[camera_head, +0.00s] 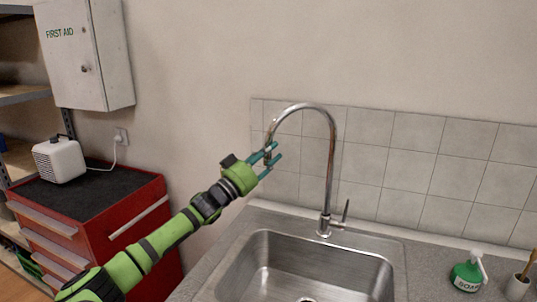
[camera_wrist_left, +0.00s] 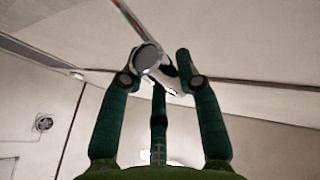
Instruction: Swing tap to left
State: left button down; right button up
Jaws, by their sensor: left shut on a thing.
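The tap (camera_head: 331,165) is a tall chrome gooseneck standing behind the sink, with a small lever on the right of its base. Its neck arches over to the left and its spout end hangs at my left gripper (camera_head: 269,160). The left gripper's teal fingers are shut on the spout end, high above the sink's back left corner. In the left wrist view, the spout (camera_wrist_left: 147,57) lies between the fingers of the left gripper (camera_wrist_left: 158,75). My right gripper is in neither view.
The steel sink (camera_head: 262,250) is set in a grey counter (camera_head: 425,265). A green soap bottle (camera_head: 467,273) stands at the right. A red tool cabinet (camera_head: 140,225) with a white appliance (camera_head: 59,159) stands left, below a first-aid cabinet (camera_head: 85,55). The tiled wall (camera_head: 400,165) is close behind.

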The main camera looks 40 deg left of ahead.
pick_arm(q)
jog(key=shift+a, duration=0.15)
jog(key=c, duration=1)
grip_release()
jog(key=shift+o, duration=0.7)
jog(key=shift+f, duration=0.1)
jog(key=shift+s+f, duration=0.15)
jog(key=shift+s, duration=0.1)
jog(key=v, duration=1.1)
jog(key=shift+s, duration=0.25)
jog(key=shift+a, duration=0.15)
